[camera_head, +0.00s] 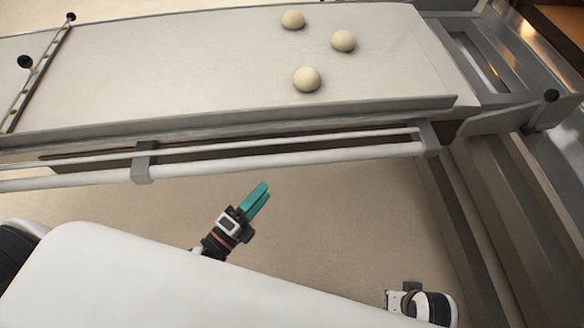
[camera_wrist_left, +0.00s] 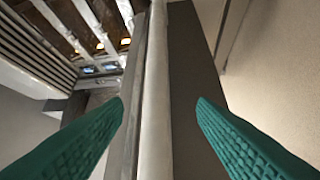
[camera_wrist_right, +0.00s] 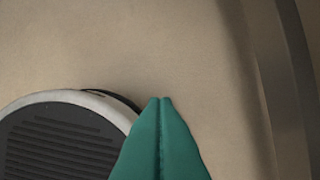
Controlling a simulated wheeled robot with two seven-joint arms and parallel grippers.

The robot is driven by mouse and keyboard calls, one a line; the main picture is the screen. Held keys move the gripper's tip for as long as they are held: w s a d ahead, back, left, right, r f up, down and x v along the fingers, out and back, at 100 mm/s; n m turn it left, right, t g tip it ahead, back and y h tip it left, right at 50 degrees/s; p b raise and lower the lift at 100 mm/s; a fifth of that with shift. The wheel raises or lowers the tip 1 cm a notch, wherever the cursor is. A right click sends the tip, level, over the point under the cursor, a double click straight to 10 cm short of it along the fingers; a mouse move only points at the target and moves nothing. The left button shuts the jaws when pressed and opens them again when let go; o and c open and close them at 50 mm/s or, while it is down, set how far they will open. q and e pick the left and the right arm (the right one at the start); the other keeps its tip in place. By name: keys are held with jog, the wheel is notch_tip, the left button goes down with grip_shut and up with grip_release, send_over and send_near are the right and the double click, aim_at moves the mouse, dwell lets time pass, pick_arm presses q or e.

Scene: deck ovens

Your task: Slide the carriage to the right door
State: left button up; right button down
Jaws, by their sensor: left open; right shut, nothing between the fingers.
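The carriage is a long pale loader bed (camera_head: 180,75) with a grey metal frame, across the top of the head view. A white push bar (camera_head: 290,159) runs along its near side on grey brackets. My left gripper (camera_head: 264,192) is open, its teal fingers pointing at the bar from the near side. In the left wrist view the bar (camera_wrist_left: 156,80) runs between the two open fingers (camera_wrist_left: 160,104); I cannot tell how far off it is. My right gripper (camera_wrist_right: 163,100) is shut and empty over the floor. The head view does not show its fingers. No door shows clearly.
Three dough balls (camera_head: 343,41) lie on the bed. A cross rail with black knobs (camera_head: 25,62) stands at its left. Metal framework and rails (camera_head: 500,200) fill the right side, with a lit opening at the top right corner. The floor (camera_head: 340,215) below the bar is clear.

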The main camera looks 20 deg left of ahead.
aim_at(292, 161)
pick_arm(q)
jog(key=x, duration=1.2)
jog(key=shift+r, duration=0.35)
jog(key=shift+s, duration=0.1)
grip_shut()
